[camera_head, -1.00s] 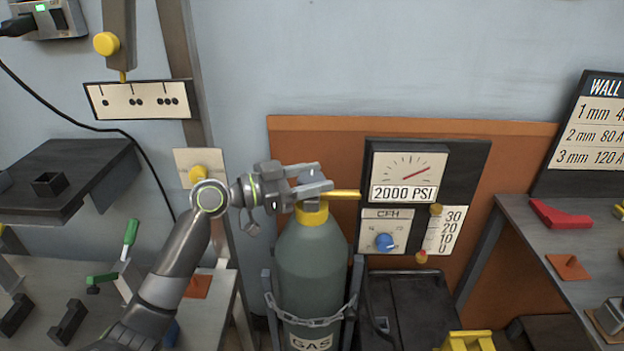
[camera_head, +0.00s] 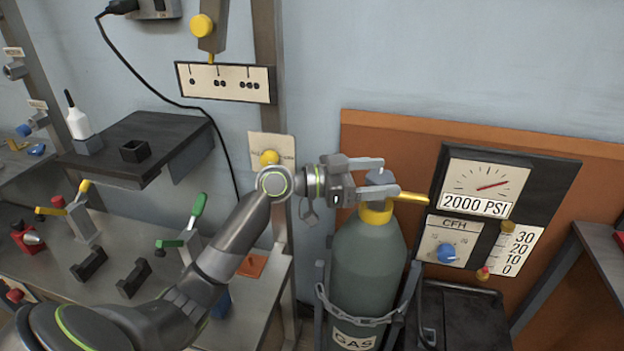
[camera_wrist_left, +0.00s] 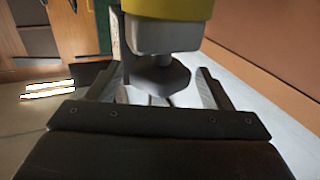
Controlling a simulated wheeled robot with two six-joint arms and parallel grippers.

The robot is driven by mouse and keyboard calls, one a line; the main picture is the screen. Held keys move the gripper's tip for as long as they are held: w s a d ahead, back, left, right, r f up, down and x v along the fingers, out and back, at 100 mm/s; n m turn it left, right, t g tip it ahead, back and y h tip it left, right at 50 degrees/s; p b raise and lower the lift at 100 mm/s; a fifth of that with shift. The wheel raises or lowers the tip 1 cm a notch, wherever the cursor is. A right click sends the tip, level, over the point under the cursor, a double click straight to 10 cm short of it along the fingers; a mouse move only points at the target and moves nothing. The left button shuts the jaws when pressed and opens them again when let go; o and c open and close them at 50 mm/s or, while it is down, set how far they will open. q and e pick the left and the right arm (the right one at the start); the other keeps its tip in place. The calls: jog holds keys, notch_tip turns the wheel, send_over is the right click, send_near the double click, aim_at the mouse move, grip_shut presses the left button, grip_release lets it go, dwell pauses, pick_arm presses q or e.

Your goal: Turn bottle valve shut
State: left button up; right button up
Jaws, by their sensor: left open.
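The grey-green gas bottle (camera_head: 367,265) stands upright with a yellow collar (camera_head: 376,214) at its top. Its grey-blue valve knob (camera_head: 380,177) sits above the collar, partly hidden by my fingers. My left gripper (camera_head: 391,177) reaches in from the left at knob height, its two fingers on either side of the knob. In the left wrist view the dark faceted valve knob (camera_wrist_left: 158,78) lies between the open fingers of my left gripper (camera_wrist_left: 158,84), with visible gaps on both sides. A yellow band shows beyond it. My right gripper is out of view.
A yellow bar (camera_head: 411,197) sticks out right from the bottle top. A chain (camera_head: 350,318) holds the bottle in its rack. The gauge panel (camera_head: 484,185) reading 2000 PSI stands close on the right. A bench (camera_head: 225,320) with clamps is at left.

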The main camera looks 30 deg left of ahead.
pick_arm(q)
jog(key=b+v, duration=0.2)
jog(key=v, duration=1.4)
jog(key=shift+s+a, duration=0.2)
jog(key=shift+a, duration=0.1)
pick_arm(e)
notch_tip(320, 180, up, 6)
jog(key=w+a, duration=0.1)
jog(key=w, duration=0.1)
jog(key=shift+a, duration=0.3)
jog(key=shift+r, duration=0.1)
